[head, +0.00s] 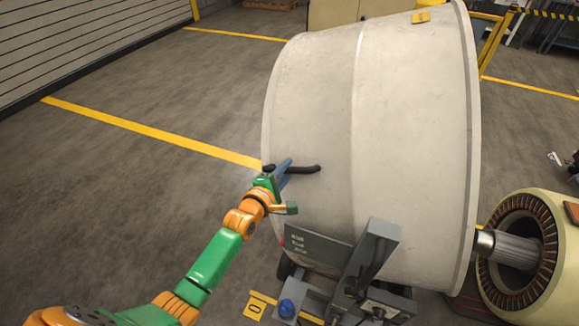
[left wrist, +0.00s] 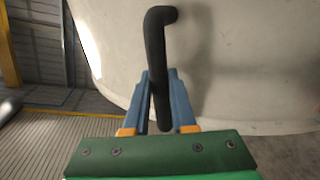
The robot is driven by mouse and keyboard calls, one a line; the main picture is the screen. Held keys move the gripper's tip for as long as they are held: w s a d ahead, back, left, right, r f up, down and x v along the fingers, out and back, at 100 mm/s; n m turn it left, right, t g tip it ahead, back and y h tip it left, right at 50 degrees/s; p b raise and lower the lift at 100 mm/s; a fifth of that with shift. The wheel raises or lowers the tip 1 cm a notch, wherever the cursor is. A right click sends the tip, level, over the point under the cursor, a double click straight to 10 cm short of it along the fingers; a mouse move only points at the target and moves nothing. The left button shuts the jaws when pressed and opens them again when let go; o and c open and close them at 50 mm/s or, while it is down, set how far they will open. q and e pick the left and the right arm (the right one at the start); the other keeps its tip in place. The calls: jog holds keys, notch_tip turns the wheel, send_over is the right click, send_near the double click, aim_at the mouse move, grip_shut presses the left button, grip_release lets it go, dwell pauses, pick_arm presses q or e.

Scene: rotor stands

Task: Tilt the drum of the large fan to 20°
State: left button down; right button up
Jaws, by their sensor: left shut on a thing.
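The large fan's drum (head: 400,130) is a big pale grey cylinder with a wide rim on its right, and it appears tilted on its stand (head: 365,265). A black bar handle (head: 308,169) sticks out along the drum's left side. My left gripper (head: 282,168) is shut on this handle near its left end. In the left wrist view the handle (left wrist: 154,60) bends at its top towards the drum wall (left wrist: 230,60), and its lower part lies between the two blue fingers (left wrist: 160,105). My right gripper is not in view.
A motor-like rotor housing with copper-coloured slots (head: 515,255) stands at the lower right, near the drum's rim. A blue knob (head: 287,308) sits on the stand's base. The grey floor (head: 120,190) left of the drum is clear, crossed by a yellow line (head: 150,132).

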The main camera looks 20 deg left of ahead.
pick_arm(q)
jog(key=shift+s+f, duration=0.1)
jog(key=shift+f, duration=0.25)
jog(key=c, duration=0.7)
grip_release()
jog(key=shift+a, duration=0.15)
jog(key=shift+c, duration=0.2)
jog(key=shift+a, duration=0.15)
jog(key=p+v, duration=0.1)
jog(key=v, duration=0.6)
